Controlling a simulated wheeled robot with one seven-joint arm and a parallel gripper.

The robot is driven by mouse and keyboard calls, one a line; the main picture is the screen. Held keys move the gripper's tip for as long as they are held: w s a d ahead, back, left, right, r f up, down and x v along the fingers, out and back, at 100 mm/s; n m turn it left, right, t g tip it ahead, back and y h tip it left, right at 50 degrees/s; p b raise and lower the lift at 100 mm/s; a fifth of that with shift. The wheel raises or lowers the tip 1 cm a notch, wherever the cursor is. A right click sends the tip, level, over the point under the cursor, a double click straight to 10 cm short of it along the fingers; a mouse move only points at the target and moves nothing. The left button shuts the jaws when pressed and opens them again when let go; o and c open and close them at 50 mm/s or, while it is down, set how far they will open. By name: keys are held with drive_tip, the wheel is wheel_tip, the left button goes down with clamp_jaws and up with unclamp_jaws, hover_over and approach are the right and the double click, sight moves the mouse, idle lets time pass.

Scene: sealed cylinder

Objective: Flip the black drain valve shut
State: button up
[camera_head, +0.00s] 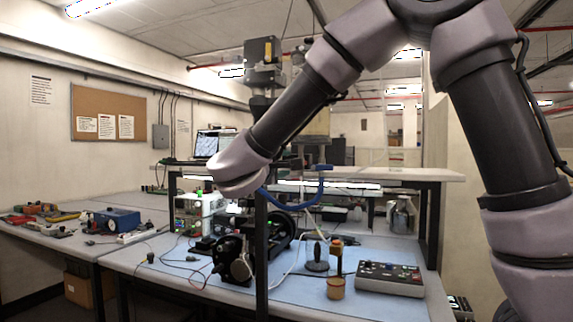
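My arm reaches in from the right, and its pale wrist end hangs above the blue-matted bench (120,262), left of the middle. I cannot make out my gripper's fingers below the wrist, nor whether they hold anything. A black machine (229,252) with a round pale disc sits on the bench below the wrist, with black wheel-like parts behind it. A blue curved tube (300,205) arches to the right of the wrist. I cannot single out the black drain valve or a sealed cylinder with certainty; it may be small or hidden.
A metal canister (401,214) stands farther back. A blue box (117,220) sits on the left bench.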

drive_tip(key=v, duration=0.8)
drive_tip(key=shift+s, duration=0.4)
drive_tip(key=shift+a, duration=0.15)
